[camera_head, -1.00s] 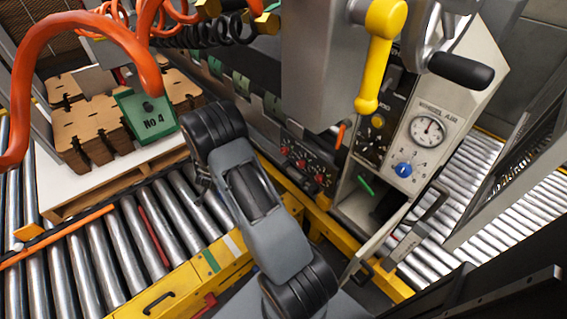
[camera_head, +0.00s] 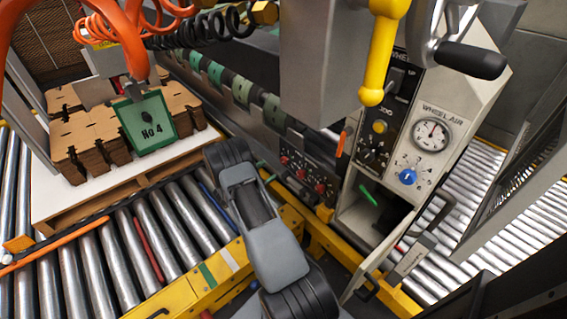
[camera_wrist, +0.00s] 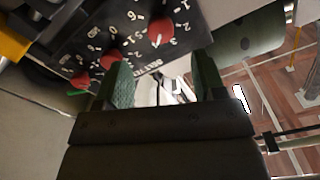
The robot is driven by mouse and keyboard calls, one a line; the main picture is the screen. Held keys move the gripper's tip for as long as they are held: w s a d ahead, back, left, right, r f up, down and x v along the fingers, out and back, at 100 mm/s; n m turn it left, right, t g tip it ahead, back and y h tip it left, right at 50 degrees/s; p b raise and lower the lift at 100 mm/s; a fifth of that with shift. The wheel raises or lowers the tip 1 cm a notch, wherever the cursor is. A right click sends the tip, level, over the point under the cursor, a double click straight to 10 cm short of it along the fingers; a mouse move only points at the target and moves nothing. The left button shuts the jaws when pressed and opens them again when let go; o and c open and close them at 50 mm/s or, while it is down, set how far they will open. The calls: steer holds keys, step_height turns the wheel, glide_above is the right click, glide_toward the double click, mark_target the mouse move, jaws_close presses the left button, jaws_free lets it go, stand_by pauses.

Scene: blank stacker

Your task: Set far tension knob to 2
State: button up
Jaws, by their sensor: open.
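A black control panel (camera_head: 307,163) carries a row of red knobs. In the head view the far knob (camera_head: 284,160) is at the upper left, with the middle knob (camera_head: 301,174) and near knob (camera_head: 319,188) below it to the right. In the wrist view a large red knob (camera_wrist: 161,30) with white digits around it lies just beyond my fingertips, and two smaller red knobs show to its left. I cannot tell its setting. My gripper (camera_wrist: 161,64) is open and empty, its green-padded fingers apart and not around any knob. It is hidden in the head view.
A grey cabinet with a wheel air gauge (camera_head: 432,134) and blue knob (camera_head: 407,177) stands to the right. Its lower door is open. A yellow handle (camera_head: 384,45) hangs above. A pallet of cardboard blanks (camera_head: 90,140) sits on rollers at left.

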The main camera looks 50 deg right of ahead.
mark_target(282, 162)
steer(key=d, duration=0.6)
steer(key=s+d+b, duration=0.1)
steer(key=d, duration=0.1)
steer(key=shift+d, duration=0.4)
steer(key=c, duration=0.9)
